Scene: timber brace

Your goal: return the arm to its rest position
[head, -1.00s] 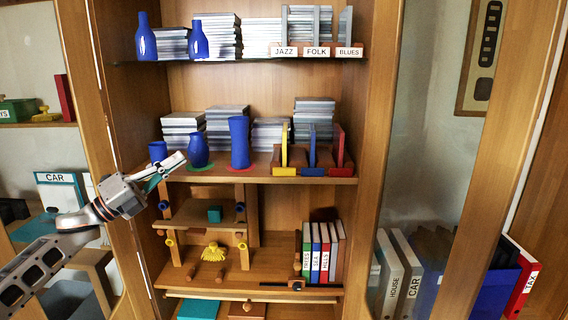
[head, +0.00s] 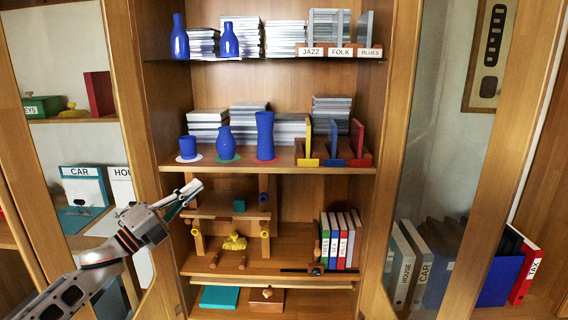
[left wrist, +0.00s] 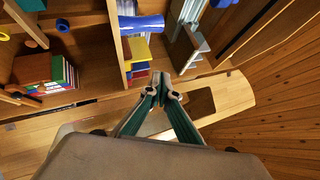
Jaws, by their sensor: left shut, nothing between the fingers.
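My left gripper (head: 192,194) is shut and empty in the head view. It is in front of the cabinet's left side, a little below the middle shelf edge (head: 300,170). Its closed fingers also show in the left wrist view (left wrist: 162,86). Behind it stands a small timber frame (head: 262,222) with a shelf board and blue and yellow pegs. A teal block (head: 239,204) sits on that board, and a yellow brush-like thing (head: 235,242) lies below it. My right gripper is not in view.
Blue vases (head: 265,136) and coloured dividers (head: 332,145) stand on the middle shelf. Several binders (head: 340,240) stand right of the frame. An open glass door (head: 455,160) is at the right. A teal tray (head: 220,297) and a brown box (head: 266,298) lie at the bottom.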

